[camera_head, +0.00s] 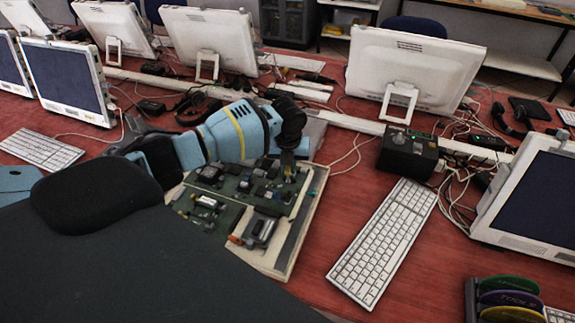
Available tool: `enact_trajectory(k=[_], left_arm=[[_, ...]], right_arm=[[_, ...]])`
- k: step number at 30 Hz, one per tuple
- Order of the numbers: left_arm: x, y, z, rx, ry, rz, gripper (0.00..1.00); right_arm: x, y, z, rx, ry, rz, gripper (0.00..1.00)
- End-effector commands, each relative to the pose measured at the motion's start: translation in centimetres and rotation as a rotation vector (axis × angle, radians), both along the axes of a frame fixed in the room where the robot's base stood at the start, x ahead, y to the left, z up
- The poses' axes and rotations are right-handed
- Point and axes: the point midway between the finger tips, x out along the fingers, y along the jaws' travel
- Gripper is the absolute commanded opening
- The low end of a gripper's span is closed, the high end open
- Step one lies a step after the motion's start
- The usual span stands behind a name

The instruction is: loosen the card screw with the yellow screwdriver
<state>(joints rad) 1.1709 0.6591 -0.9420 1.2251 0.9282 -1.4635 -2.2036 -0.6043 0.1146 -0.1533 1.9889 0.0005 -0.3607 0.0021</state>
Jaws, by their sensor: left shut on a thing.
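A green circuit board (232,186) with chips and metal parts lies in a pale tray (301,222) on the red table. My left gripper (288,166) comes in from the left and points down over the board's far right part. It is shut on the yellow screwdriver, of which only a small yellowish bit (289,179) shows below the fingers. The gripper hides most of the tool. The card screw is too small or hidden to make out, and I cannot tell whether the tip touches it. My right gripper is not in view.
A white keyboard (385,240) lies right of the tray, with a black box (408,152) behind it. Monitors (412,75) and loose cables (455,200) line the back and right. A dark rack with coloured discs (510,299) stands front right. Bare red table (335,205) shows between tray and keyboard.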

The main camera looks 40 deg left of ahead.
Motion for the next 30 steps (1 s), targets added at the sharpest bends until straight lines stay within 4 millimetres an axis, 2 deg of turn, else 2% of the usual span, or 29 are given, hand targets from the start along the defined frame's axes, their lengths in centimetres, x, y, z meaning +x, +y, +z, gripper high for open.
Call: enact_trajectory(k=[18,30], left_arm=[[0.1,0.0,0.2,0.001,-0.002,0.213,0.00],[0.0,0.0,0.1,0.000,-0.001,0.235,0.00]], right_arm=[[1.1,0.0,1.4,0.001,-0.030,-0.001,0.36],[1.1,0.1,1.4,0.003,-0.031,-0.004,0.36]])
